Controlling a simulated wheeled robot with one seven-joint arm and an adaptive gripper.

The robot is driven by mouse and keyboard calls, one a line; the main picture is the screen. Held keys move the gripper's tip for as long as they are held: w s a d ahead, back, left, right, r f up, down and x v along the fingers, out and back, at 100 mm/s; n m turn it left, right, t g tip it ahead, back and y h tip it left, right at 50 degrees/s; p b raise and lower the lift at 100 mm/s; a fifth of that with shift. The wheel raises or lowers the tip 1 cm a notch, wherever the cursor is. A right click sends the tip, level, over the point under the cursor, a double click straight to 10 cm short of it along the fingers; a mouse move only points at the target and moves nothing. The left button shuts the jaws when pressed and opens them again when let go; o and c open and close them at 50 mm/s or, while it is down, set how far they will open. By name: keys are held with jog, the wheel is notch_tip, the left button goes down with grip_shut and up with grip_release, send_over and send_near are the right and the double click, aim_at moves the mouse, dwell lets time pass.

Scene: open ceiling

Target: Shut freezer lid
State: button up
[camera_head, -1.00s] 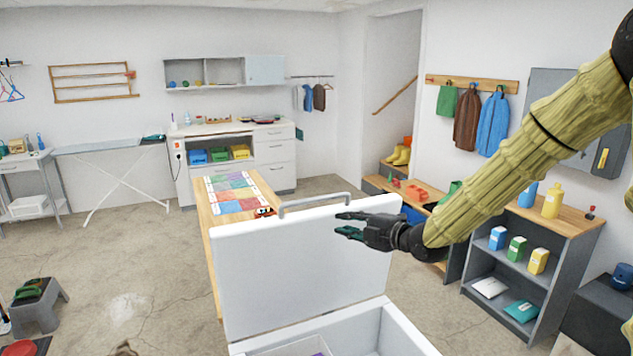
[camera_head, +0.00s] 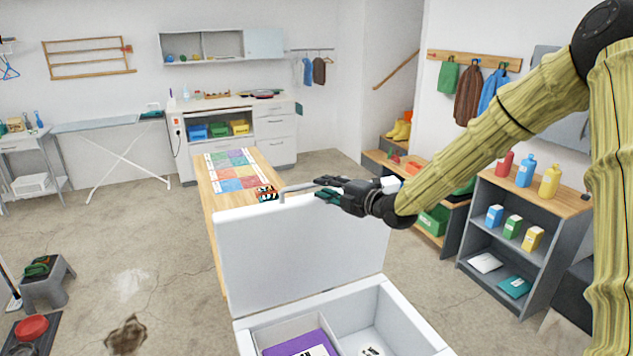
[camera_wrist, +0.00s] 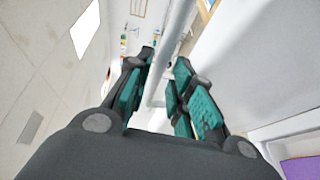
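The white freezer (camera_head: 425,328) stands in front of me with its lid (camera_head: 300,248) raised upright. A grey bar handle (camera_head: 284,193) is on the lid's top edge. My gripper (camera_head: 328,188) is at the lid's top edge, at the right end of the handle. In the wrist view my gripper's (camera_wrist: 158,98) teal-padded fingers are apart, and the handle bar (camera_wrist: 172,50) runs between them. I see no firm grip on it. The lid's face (camera_wrist: 240,75) fills the right side there.
Inside the freezer a purple box (camera_head: 300,344) lies in the left compartment. A wooden table (camera_head: 207,212) stands behind the lid. A grey shelf (camera_head: 520,240) with bottles is at the right.

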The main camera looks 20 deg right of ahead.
jog(key=shift+p+x, duration=0.6)
jog(key=shift+x, duration=1.4)
grip_shut()
jog(key=shift+f, duration=0.1)
